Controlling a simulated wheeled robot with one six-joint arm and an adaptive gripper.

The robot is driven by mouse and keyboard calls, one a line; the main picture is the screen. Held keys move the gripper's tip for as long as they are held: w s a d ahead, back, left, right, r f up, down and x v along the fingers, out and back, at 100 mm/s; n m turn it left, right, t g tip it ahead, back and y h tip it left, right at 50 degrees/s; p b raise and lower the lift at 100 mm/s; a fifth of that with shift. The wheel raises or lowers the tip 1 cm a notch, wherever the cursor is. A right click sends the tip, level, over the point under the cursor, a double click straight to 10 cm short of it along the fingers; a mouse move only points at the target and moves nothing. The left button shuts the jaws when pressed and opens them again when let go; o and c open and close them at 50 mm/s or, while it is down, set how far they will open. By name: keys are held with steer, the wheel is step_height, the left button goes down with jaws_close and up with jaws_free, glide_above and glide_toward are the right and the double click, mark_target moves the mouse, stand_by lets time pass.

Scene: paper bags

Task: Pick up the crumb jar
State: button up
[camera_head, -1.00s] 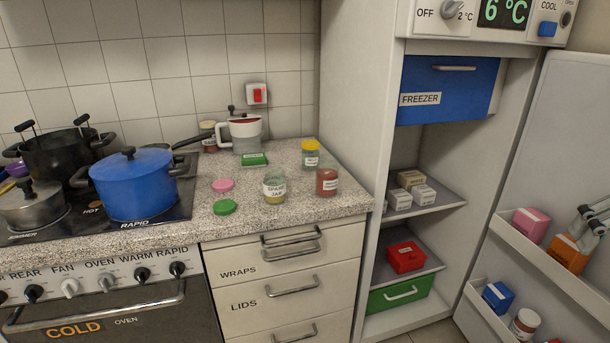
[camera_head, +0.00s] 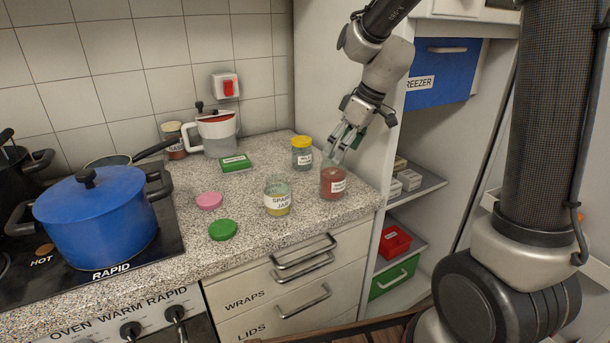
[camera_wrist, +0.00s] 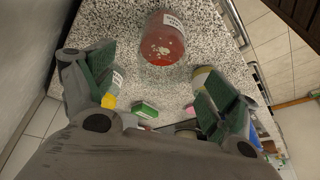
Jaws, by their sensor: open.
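A glass jar with red contents (camera_head: 332,184) stands upright near the counter's right edge; its small label is too blurred to read, so I cannot tell if it is the crumb jar. It also shows at the top of the wrist view (camera_wrist: 163,40), open at the top. The jar labelled SPARE JAR (camera_head: 277,197), with yellowish contents, stands left of it. A yellow-lidded jar (camera_head: 301,154) stands behind. My gripper (camera_head: 343,148) is open and empty, just above and behind the red jar. Its green-padded fingers spread wide in the wrist view (camera_wrist: 160,78).
A pink lid (camera_head: 208,200), a green lid (camera_head: 223,230) and a green box (camera_head: 235,163) lie on the counter (camera_head: 185,262). A jug (camera_head: 214,132) stands behind. A blue pot (camera_head: 95,222) is on the stove at left.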

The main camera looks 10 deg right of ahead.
mark_target(328, 169)
steer(key=shift+n, duration=0.8)
steer(key=x, duration=0.7)
steer(key=shift+w+a+f, duration=0.2)
steer(key=shift+a+f, duration=0.05)
steer(key=shift+a, duration=0.15)
steer(key=c, duration=1.4)
steer(key=shift+r, duration=0.1)
